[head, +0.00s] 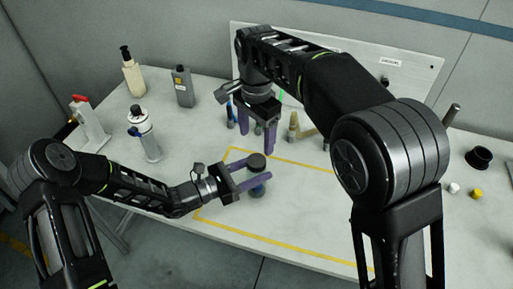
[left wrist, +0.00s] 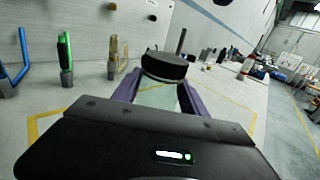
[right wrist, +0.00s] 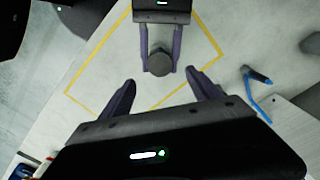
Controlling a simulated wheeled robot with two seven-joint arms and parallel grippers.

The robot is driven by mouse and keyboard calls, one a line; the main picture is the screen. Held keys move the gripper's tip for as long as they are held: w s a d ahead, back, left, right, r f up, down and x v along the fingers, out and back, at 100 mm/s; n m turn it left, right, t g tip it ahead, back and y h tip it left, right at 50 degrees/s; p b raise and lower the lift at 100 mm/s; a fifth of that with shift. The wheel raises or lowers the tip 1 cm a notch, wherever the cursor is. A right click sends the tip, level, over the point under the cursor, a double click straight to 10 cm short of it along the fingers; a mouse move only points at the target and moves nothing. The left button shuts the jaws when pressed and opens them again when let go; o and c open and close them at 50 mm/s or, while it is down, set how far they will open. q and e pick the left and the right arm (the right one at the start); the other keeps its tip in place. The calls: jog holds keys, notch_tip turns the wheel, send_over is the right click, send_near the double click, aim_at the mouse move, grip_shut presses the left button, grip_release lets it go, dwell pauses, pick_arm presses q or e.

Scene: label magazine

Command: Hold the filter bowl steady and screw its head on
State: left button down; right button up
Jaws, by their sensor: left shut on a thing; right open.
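The filter bowl (head: 258,190) stands upright inside the yellow taped outline, partly hidden by fingers. Its pale, clear wall shows in the left wrist view (left wrist: 157,96). The dark round filter head (head: 257,161) sits on top of the bowl; it also shows in the left wrist view (left wrist: 165,66) and the right wrist view (right wrist: 159,64). I cannot tell how far it is threaded. My left gripper (head: 258,174) is shut on the bowl from the side, below the head. My right gripper (head: 257,143) is open and empty, fingers down, above and behind the head.
Hooked tools, one blue (right wrist: 257,90) and one tan (head: 295,128), stand near the back panel (head: 400,70). Bottles (head: 133,72) and a red-handled stand (head: 88,122) are at the left. A black cup (head: 479,157) is at the right. The taped area's front (head: 290,225) is clear.

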pick_arm(q)
jog(key=c, duration=0.5)
grip_release()
pick_arm(e)
notch_tip(320, 180, up, 4)
jog(key=shift+f, duration=0.2)
pick_arm(q)
jog(key=shift+s+a+f, duration=0.1)
jog(key=shift+s+a, duration=0.1)
jog(key=shift+a, duration=0.4)
jog(key=b+v, duration=0.2)
jog(key=v, duration=0.4)
jog(key=shift+s+a, duration=0.2)
jog(key=shift+a, duration=0.05)
pick_arm(e)
jog(key=shift+f, duration=0.9)
